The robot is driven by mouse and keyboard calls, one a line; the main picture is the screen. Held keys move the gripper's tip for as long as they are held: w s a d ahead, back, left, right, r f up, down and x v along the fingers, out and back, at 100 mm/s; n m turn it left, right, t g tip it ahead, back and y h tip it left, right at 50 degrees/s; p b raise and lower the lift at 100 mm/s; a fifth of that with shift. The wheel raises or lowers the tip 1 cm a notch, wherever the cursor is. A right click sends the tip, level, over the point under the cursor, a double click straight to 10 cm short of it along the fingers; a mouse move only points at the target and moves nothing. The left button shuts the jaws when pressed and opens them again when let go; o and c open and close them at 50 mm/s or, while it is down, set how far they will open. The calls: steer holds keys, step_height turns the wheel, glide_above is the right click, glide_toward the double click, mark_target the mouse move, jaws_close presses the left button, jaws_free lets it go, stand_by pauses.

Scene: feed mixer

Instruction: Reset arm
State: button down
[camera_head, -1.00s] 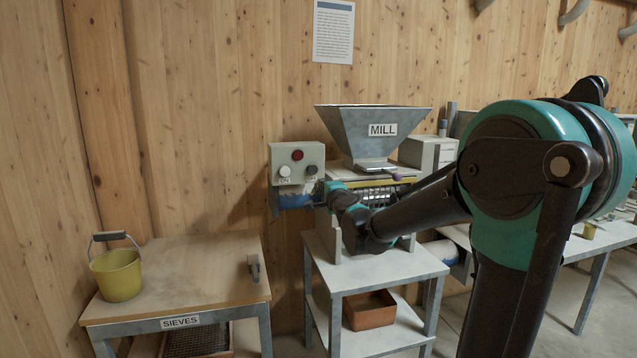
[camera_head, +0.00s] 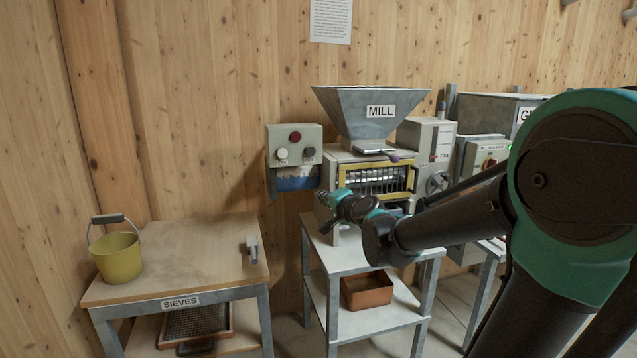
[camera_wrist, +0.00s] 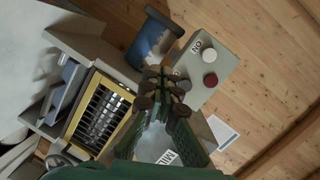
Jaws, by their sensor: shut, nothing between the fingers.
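My gripper (camera_wrist: 165,90) is shut and empty in the wrist view, its fingertips held together in front of the control box. In the head view my arm reaches in from the right, with its end in front of the mill (camera_head: 372,112). The control box (camera_head: 294,145) hangs on the wall left of the mill; it also shows in the wrist view (camera_wrist: 205,68) with a red and a white button. The mill's yellow-framed grate (camera_head: 376,180) shows behind my wrist, and in the wrist view (camera_wrist: 100,112). Whether the gripper touches anything is not clear; it looks apart from the box.
The mill stands on a grey two-shelf stand (camera_head: 350,256) with an orange tray (camera_head: 367,291) below. The sieves table (camera_head: 180,283) at left bears a yellow bucket (camera_head: 118,258) and a small grey tool (camera_head: 252,249). A switch box (camera_head: 488,158) stands to the right.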

steer(key=s+d+f+n+g+h, duration=0.3)
steer(key=s+d+f, duration=0.5)
steer(key=s+f, duration=0.5)
steer(key=s+d+f+n+g+h, duration=0.4)
steer(key=s+d+f+g, duration=0.3)
steer(key=s+f, duration=0.7)
steer(key=shift+s+d+n, duration=0.35)
steer(key=shift+d+n, duration=0.45)
steer(key=shift+d, duration=0.4)
